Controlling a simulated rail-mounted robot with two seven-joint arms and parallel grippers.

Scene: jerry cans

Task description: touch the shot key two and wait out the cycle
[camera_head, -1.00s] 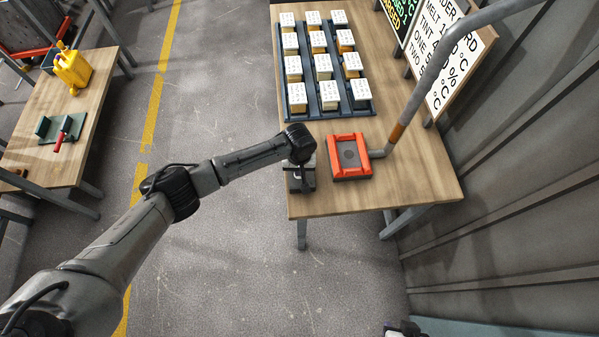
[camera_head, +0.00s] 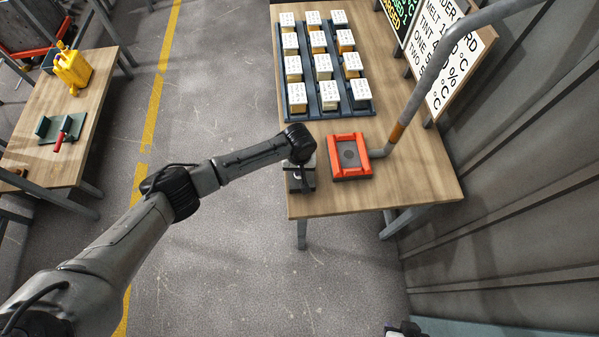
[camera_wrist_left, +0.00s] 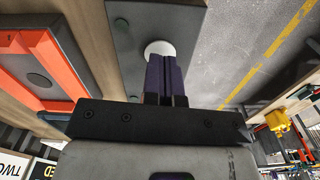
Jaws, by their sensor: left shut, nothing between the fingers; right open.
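A small dark key panel (camera_head: 309,184) sits at the near left corner of the wooden table, partly hidden under my left wrist. My left gripper (camera_head: 299,172) is over it, pointing down. In the left wrist view, its fingers (camera_wrist_left: 163,72) are shut together and empty. Their tips overlap a white round key (camera_wrist_left: 159,47) on the panel; I cannot tell whether they press it. A small part of my right gripper (camera_head: 405,329) shows at the bottom edge.
An orange-red station (camera_head: 349,157) with a dark round centre stands right of the panel, with a grey pipe (camera_head: 420,95) behind it. A dark tray (camera_head: 368,112) of white-topped blocks is further back. A side table (camera_head: 40,120) holds a yellow jerry can (camera_head: 72,70).

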